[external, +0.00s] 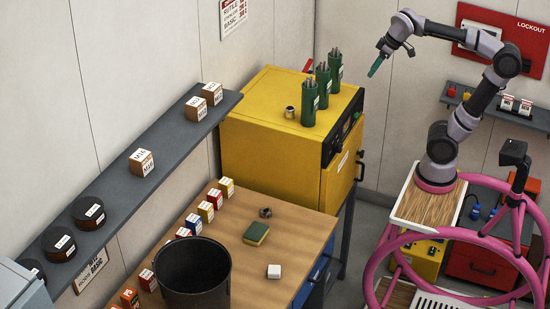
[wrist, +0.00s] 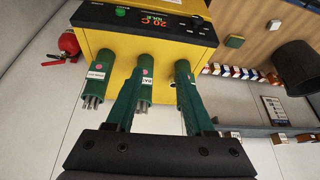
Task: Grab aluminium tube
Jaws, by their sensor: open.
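Three green tubes with rods sticking out stand in a row on the yellow oven: front (external: 309,104), middle (external: 322,86) and back (external: 335,66). The wrist view shows a left tube (wrist: 99,77), a middle tube (wrist: 146,72) and a right tube (wrist: 181,70), the last partly covered by a finger. The left and middle ones show white labels too small to read surely, so I cannot tell which is aluminium. My gripper (external: 373,70) is in the air right of the tubes, apart from them. In the wrist view its green fingers (wrist: 161,80) are open and empty.
The yellow oven (external: 265,150) has a small can (external: 289,112) on top. A wooden bench (external: 300,225) holds boxes, a sponge (external: 256,234) and a black bin (external: 193,272). A grey shelf (external: 120,195) runs along the left wall. A red lockout board (external: 525,40) is behind my arm.

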